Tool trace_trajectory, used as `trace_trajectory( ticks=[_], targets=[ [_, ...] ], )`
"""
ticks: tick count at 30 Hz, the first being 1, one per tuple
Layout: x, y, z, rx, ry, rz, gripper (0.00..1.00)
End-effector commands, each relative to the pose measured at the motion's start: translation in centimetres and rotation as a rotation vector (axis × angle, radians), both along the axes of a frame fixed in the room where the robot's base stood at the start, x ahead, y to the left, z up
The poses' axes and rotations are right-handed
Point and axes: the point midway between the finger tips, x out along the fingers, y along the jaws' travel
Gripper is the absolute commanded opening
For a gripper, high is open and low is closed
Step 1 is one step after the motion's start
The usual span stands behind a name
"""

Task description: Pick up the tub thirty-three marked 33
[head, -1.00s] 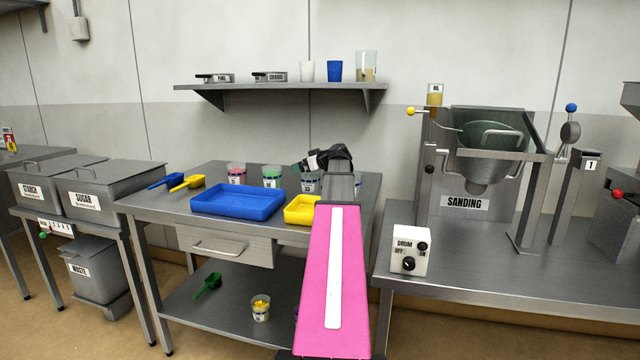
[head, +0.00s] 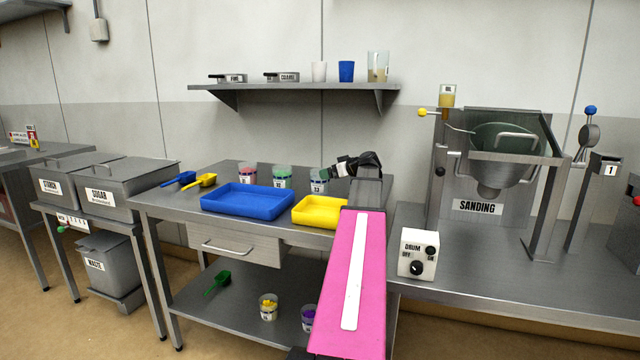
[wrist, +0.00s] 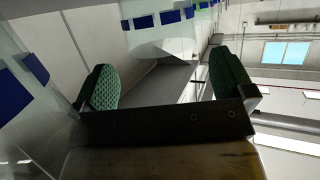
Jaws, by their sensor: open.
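Tub thirty-three (head: 319,181), a small clear tub with a white label marked 33, stands at the back of the steel table, right of two similar tubs. My gripper (head: 335,170) is just right of its upper part, tilted, with its jaws open. In the wrist view the two green padded fingers (wrist: 160,84) are apart, with nothing held between them. A see-through tub with dark blue patches (wrist: 165,28) shows beyond the fingers, and another clear surface fills the left edge. I cannot tell which tub each one is.
A red-filled tub (head: 248,175) and a green-filled tub (head: 281,178) stand to the left. A blue tray (head: 245,208) and a yellow tray (head: 318,222) lie in front. Two scoops lie at the table's left. A wall shelf (head: 300,87) hangs above; the sanding machine (head: 490,165) stands right.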

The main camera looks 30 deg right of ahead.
Motion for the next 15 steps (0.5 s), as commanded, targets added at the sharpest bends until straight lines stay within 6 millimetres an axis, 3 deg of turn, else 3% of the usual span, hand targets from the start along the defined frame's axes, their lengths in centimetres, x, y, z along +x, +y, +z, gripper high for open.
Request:
trace_trajectory(
  ticks=[8, 15],
  targets=[
    [2.0, 0.6, -0.7, 0.000, 0.000, 0.000, 1.00],
    [5.0, 1.6, -1.9, 0.000, 0.001, 0.001, 1.00]
  ],
)
